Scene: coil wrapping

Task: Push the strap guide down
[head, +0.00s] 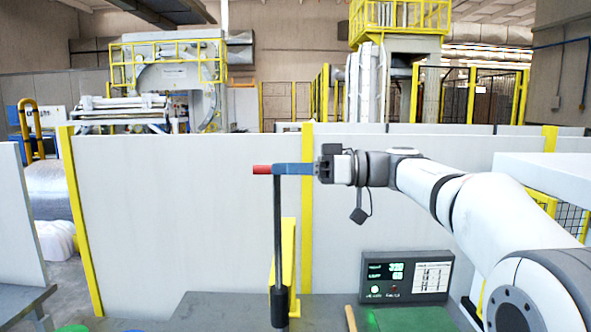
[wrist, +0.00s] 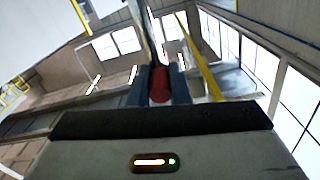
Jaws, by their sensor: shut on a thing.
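The strap guide appears to be the upright dark lever (head: 278,225) in the head view, with a red end (head: 262,170) at its top and a thick black sleeve (head: 279,306) at its foot. My gripper (head: 284,169) reaches in level from the right, its blue fingers at the lever's top. In the wrist view the red piece (wrist: 160,86) sits between the two fingers (wrist: 160,95), which are shut on it. The fingers hide part of the lever's top in the head view.
A yellow post (head: 288,255) stands close behind the lever. A control box (head: 406,277) with lit green displays is to its right, below my arm. A pale panel (head: 185,220) with yellow edges closes off the back. The space left of the lever looks clear.

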